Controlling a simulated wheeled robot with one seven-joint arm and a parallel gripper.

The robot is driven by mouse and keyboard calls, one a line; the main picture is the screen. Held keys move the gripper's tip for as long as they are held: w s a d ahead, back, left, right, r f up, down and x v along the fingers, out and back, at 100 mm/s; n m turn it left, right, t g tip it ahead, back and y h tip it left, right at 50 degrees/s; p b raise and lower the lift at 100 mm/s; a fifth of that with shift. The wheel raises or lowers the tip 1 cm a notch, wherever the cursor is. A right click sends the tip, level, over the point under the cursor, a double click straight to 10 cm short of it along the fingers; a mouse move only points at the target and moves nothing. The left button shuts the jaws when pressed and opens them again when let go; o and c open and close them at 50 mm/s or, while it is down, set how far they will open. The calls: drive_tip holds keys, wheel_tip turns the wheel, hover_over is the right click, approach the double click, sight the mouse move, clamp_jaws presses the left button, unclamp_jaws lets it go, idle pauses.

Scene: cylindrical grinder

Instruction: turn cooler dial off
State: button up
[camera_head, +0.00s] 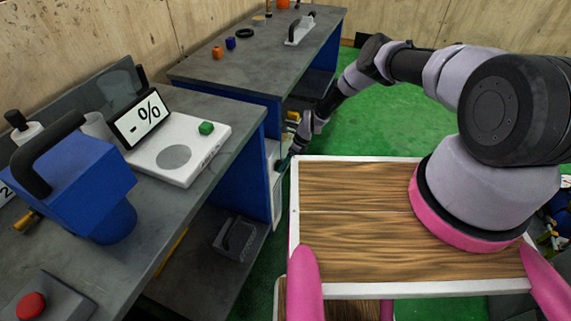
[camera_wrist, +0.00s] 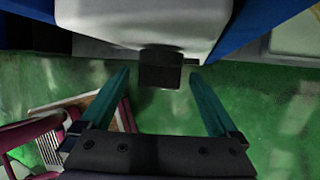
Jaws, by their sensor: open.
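In the wrist view a black dial-like block (camera_wrist: 160,77) sticks out from a pale grey-white housing (camera_wrist: 140,20), which I take to be the cooler. My gripper (camera_wrist: 158,75) is open, its two teal fingers apart, one on each side of the block. A gap shows on both sides, so neither finger appears to touch it. How deep the block sits between them I cannot tell. In the head view my gripper (camera_head: 283,164) is small, low beside a white panel (camera_head: 276,185) at the near bench's end. The dial is not discernible there.
The near bench (camera_head: 85,270) holds a white scale (camera_head: 180,150), a blue handled machine (camera_head: 75,185) and a red button (camera_head: 30,306). A second bench (camera_head: 262,65) stands behind. Blue panels flank the housing in the wrist view. Green floor (camera_head: 385,125) is open beyond.

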drive_tip(key=c, duration=1.4)
